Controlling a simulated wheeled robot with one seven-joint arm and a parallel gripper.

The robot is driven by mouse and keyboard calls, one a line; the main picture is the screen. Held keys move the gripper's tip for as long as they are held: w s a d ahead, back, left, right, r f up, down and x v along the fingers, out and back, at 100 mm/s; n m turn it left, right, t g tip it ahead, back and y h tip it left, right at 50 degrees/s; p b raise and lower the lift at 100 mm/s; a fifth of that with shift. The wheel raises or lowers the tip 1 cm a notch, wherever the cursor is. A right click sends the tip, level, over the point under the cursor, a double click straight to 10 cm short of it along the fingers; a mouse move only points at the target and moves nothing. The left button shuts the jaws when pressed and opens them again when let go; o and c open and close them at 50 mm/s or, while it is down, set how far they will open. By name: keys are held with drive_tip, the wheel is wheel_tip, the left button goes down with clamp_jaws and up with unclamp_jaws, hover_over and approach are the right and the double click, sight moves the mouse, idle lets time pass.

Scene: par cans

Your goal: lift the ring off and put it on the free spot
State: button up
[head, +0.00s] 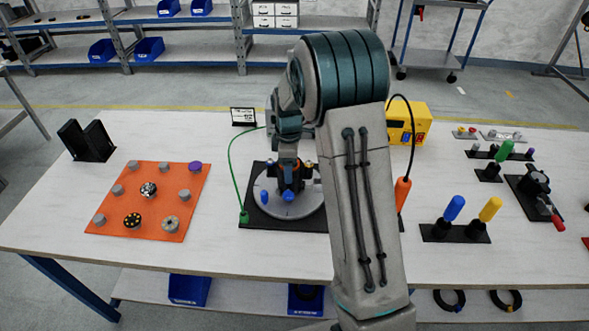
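A round grey plate (266,205) sits on a black base (256,222) near the middle of the table. Blue knobs stand on it, one at its front (288,197) and one at its left (264,197). My gripper (291,188) points down over the plate from above. Dark parts with orange bits show around its fingertips; I cannot tell gripper from workpiece there. I cannot make out a ring for certain, nor whether the fingers are open or shut.
An orange mat (160,200) at left bears grey pegs and several round parts, one black and yellow (132,220). A green cable (231,165) arcs beside the black base. A yellow box (408,124) stands behind my arm. Blue and yellow handles (455,207) stand at right.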

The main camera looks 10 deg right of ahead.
drive_tip(key=shift+r, duration=0.2)
drive_tip(key=shift+r+p, duration=1.9)
drive_tip(key=shift+r, duration=0.95)
drive_tip(key=shift+r, duration=0.1)
drive_tip(key=shift+r+p, duration=0.95)
drive_tip(key=shift+r, duration=0.45)
